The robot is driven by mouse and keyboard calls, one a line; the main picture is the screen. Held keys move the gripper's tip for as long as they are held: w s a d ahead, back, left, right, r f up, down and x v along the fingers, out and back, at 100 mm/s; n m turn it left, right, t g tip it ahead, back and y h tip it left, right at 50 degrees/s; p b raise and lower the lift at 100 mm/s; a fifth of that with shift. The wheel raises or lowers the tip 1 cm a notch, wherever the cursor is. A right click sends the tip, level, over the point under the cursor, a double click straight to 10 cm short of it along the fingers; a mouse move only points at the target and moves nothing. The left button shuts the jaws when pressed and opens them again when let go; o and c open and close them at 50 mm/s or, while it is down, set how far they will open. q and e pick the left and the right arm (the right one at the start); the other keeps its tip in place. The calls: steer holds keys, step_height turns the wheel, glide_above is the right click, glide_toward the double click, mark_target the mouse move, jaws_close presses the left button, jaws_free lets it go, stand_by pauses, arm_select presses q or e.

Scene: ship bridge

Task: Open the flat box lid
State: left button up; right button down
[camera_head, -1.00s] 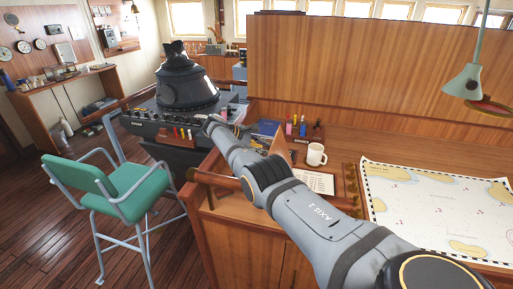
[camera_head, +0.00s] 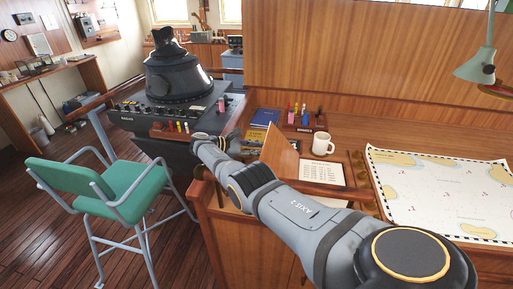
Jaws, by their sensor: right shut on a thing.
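The flat box lid (camera_head: 280,148) is a thin brown wooden panel. It stands raised at a steep tilt on the desk, left of the white mug. My right arm reaches in from the lower right and crosses in front of the box, hiding much of it. My right gripper (camera_head: 243,150) is at the lid's left side, mostly hidden behind my arm, and shut on the lid. The contact itself is hard to see. My left gripper is not in view.
A white mug (camera_head: 323,144) and a printed sheet (camera_head: 322,172) are right of the lid. A pen holder (camera_head: 304,125) and blue book (camera_head: 264,118) stand behind. A chart (camera_head: 440,190) covers the desk's right. A green chair (camera_head: 110,185) stands left.

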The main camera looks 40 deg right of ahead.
steer(key=c, duration=1.2)
jaws_free()
steer(key=shift+d, duration=0.15)
step_height(320, 180, up, 10)
